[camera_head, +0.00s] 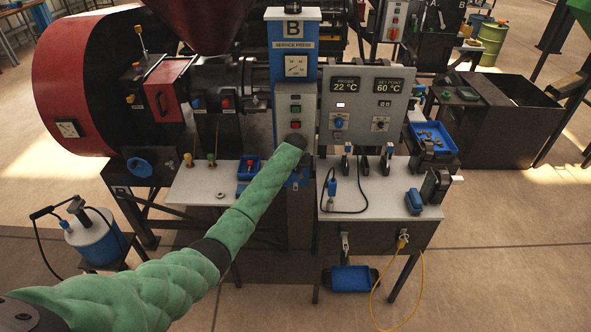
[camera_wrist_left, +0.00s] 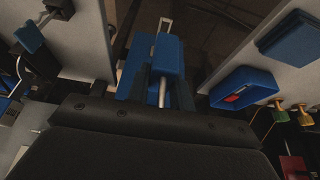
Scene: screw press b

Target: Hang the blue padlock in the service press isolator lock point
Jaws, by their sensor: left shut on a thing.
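The blue padlock (camera_wrist_left: 168,55) is between the dark fingers of my left gripper (camera_wrist_left: 160,95) in the left wrist view. Its metal shackle shows at the top edge of the body, and a bright metal rod shows between the fingers. In the head view my left gripper (camera_head: 298,178) points down in front of the service press column (camera_head: 292,44), in the gap between two tables. The arm hides much of the gripper and padlock there. I cannot make out the isolator lock point. My right gripper is not in view.
A small blue tray (camera_head: 248,169) with a red item is on the left table (camera_head: 205,185), close to my left gripper. Several colored knobs stand farther left. The right table (camera_head: 385,205) holds a cable, clamps and blue items. A temperature panel (camera_head: 365,105) stands behind it.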

